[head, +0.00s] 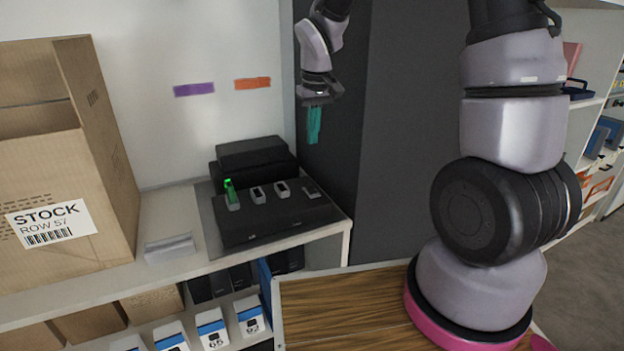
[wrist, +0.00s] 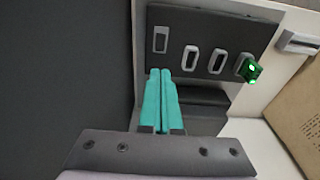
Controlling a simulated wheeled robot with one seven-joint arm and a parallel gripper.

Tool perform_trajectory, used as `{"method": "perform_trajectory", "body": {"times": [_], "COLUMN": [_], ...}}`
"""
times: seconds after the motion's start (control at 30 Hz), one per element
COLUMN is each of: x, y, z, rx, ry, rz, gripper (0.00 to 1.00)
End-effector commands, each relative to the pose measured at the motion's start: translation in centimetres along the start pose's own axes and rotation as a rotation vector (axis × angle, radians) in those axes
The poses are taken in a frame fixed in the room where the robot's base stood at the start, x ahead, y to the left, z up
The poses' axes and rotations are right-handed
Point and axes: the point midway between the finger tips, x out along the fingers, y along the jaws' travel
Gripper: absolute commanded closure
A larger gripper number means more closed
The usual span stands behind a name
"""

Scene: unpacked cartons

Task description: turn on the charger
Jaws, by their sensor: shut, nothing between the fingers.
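The charger (head: 262,228) is a black box with a sloped panel on the white shelf; its panel also shows in the wrist view (wrist: 205,30). A green piece with a bright green light (head: 231,191) stands in the slot at its left end in the head view. Two pale-rimmed slots beside it look empty. A small grey rectangular switch (head: 310,191) sits at the right end, and shows at the left in the wrist view (wrist: 160,39). My gripper (head: 314,138) has teal fingers, shut and empty; in the wrist view the fingertips (wrist: 160,72) appear just below the switch, apparently apart from it.
A large open carton (head: 60,165) labelled STOCK stands left on the shelf. A small pale block (head: 170,250) lies between carton and charger. A dark grey panel (head: 395,130) rises right of the charger. Boxes fill the lower shelf; a wooden surface (head: 345,305) is in front.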

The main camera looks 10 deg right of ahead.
Motion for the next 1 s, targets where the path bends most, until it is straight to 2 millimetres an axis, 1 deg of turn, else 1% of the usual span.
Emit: {"method": "perform_trajectory", "body": {"times": [0.07, 0.17, 0.27, 0.5, 0.7, 0.83, 1.0], "x": [0.2, 1.1, 2.7, 7.9, 11.6, 13.1, 13.9], "y": [0.0, 0.0, 0.0, 0.0, 0.0, 0.0, 0.0], "z": [0.0, 0.1, 0.1, 0.2, 0.1, 0.1, 0.0], "rx": [0.0, 0.0, 0.0, -0.001, 0.0, 0.0, 0.001], "ry": [-0.001, -0.002, -0.006, -0.005, -0.004, -0.002, 0.0], "rz": [0.0, 0.0, 0.0, 0.0, 0.0, 0.0, 0.0], "gripper": [1.0, 1.0, 1.0, 1.0, 1.0, 1.0, 1.0]}}
